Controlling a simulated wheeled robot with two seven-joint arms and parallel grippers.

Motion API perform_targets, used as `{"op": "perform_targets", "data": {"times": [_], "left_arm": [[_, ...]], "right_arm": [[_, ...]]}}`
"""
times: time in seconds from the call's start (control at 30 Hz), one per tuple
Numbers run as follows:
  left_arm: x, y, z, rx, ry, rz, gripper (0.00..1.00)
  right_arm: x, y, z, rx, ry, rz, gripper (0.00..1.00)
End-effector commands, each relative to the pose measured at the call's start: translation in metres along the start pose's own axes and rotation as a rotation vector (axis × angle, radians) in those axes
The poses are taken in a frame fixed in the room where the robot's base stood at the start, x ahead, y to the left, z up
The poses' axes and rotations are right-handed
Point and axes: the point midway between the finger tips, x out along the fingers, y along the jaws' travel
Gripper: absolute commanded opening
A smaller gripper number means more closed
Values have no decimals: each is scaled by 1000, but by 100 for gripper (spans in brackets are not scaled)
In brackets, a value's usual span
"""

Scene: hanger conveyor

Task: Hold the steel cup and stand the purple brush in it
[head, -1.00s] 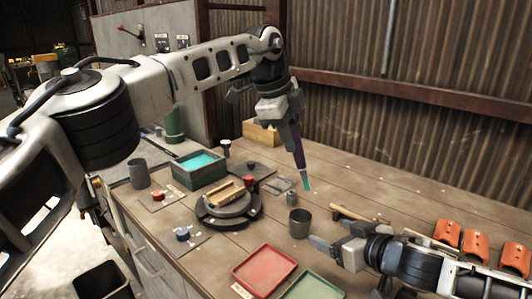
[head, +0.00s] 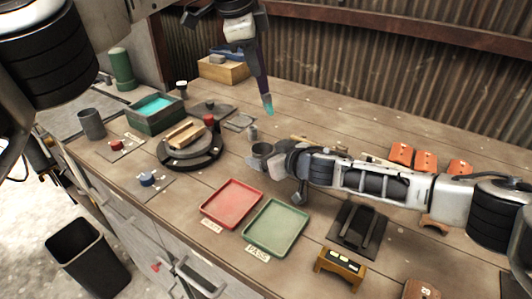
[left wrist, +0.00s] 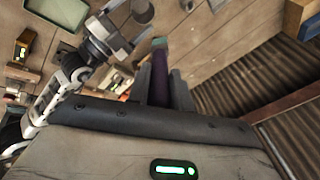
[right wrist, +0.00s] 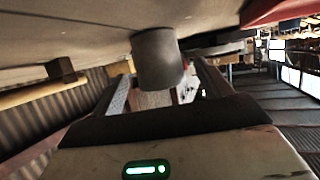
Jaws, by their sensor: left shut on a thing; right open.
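The steel cup (head: 262,150) stands upright on the workbench, partly hidden by my right gripper (head: 272,166). In the right wrist view the cup (right wrist: 157,58) shows between the two open fingers, with gaps at both sides. My left gripper (head: 252,45) is shut on the purple brush (head: 262,75). The brush hangs steeply with its teal tip down, above and behind the cup in the head view, apart from it. In the left wrist view the brush (left wrist: 159,75) sits between the fingers, its teal end pointing away.
A round fixture (head: 185,158) with a wooden piece stands left of the cup. A red tray (head: 232,203) and a green tray (head: 277,228) lie in front. A small grey cylinder (head: 252,132) stands just behind the cup. Orange pieces (head: 401,154) lie to the right.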

Motion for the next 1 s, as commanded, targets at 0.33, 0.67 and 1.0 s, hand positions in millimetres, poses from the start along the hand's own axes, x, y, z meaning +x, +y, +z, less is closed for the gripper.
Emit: {"op": "perform_targets", "data": {"times": [0.33,0.67,1.0], "left_arm": [[0,0,0,0,0,0,0],[0,0,0,0,0,0,0],[-7,5,18,208,67,53,0]], "right_arm": [[10,0,0,0,0,0,77],[10,0,0,0,0,0,28],[9,0,0,0,0,0,28]]}}
